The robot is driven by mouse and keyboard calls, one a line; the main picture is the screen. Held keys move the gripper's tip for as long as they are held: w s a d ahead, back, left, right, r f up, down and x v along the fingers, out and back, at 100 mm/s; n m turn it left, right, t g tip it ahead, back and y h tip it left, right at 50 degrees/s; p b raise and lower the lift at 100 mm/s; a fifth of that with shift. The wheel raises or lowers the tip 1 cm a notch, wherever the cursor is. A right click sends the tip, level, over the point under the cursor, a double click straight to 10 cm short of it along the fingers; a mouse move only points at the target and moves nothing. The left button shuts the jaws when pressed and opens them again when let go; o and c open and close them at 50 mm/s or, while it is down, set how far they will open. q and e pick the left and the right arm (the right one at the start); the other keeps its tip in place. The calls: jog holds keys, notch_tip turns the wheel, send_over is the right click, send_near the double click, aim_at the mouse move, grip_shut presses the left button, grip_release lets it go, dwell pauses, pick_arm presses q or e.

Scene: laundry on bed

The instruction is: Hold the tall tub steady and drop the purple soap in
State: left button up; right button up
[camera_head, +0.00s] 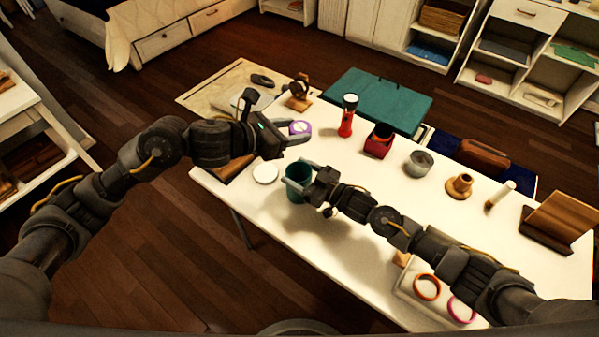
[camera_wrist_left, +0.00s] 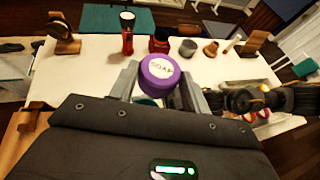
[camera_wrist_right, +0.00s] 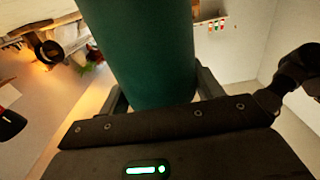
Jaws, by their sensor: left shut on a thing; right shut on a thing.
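The purple soap (camera_head: 300,128) is a round puck with a white top; in the left wrist view the soap (camera_wrist_left: 158,75) shows lettering. My left gripper (camera_head: 296,134) is shut on it and holds it above the table's far left part. The tall tub (camera_head: 296,192) is dark teal and stands upright near the table's front left edge. My right gripper (camera_head: 298,175) is shut on its upper part. The tub (camera_wrist_right: 148,50) fills the middle of the right wrist view. In the left wrist view the tub is mostly hidden behind the soap. The tub's inside is not clearly seen.
A white lid-like disc (camera_head: 265,173) lies left of the tub. A red flashlight (camera_head: 346,122), red box (camera_head: 379,141), grey tin (camera_head: 419,162) and wooden stand (camera_head: 459,186) line the white table's far side. A tray (camera_head: 405,288) with rings is at front right.

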pick_arm(q)
notch_tip(320, 180, down, 11)
dwell(1.3)
jog(key=o, duration=1.1)
jog(key=v, duration=1.2)
jog(key=shift+r, duration=0.1)
pick_arm(e)
jog(key=o, duration=1.1)
jog(key=shift+c, duration=0.2)
jog(key=shift+d, duration=0.1)
